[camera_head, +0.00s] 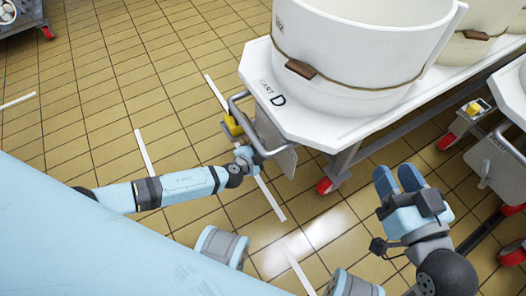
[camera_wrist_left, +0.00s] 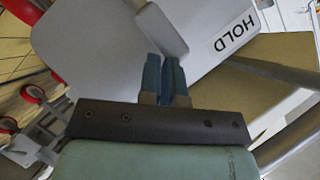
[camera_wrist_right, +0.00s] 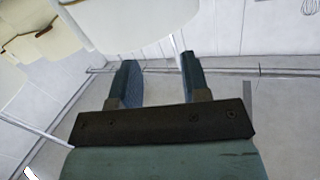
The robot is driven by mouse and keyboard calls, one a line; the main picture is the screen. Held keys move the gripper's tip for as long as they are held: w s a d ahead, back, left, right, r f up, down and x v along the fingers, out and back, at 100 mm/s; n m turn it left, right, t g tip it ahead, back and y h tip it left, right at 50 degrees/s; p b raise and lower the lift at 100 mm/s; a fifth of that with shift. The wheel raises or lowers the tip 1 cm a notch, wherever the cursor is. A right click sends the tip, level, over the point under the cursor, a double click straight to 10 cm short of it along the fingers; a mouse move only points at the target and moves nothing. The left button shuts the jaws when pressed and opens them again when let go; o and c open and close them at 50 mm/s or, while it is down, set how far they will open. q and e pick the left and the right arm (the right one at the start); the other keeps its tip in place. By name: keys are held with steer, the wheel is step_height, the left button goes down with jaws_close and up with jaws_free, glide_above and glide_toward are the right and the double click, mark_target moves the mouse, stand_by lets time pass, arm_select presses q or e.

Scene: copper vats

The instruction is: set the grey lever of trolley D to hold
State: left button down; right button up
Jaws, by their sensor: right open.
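Trolley D (camera_head: 262,62) is a white-topped cart marked "CART D", with a grey tube handle (camera_head: 240,97) at its near left end. In the left wrist view a grey lever (camera_wrist_left: 160,28) lies against a light grey plate (camera_wrist_left: 95,40) with a HOLD label (camera_wrist_left: 232,33) to the lever's right. My left gripper (camera_wrist_left: 166,58) has its fingers together at the lever's lower end; I cannot tell if they touch it. In the head view it is at the handle (camera_head: 246,152), partly hidden.
A large white vat (camera_head: 350,45) stands on the trolley. A yellow part (camera_head: 233,124) sits by the handle. Another cart (camera_head: 500,160) with red wheels stands close at the right. Tiled floor (camera_head: 90,90) at the left is free.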

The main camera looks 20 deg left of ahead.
arm_select(q)
steer(key=w+a, duration=0.4)
steer(key=a, duration=0.1)
steer(key=shift+a+f+n+g, duration=0.2)
steer(key=shift+f+n+g, duration=0.2)
arm_select(e)
steer(key=shift+w, duration=0.2)
arm_select(q)
steer(key=shift+w, duration=0.1)
arm_select(e)
steer(key=shift+f, duration=0.15)
arm_select(q)
steer(key=shift+r, duration=0.1)
arm_select(e)
steer(key=shift+a, duration=0.1)
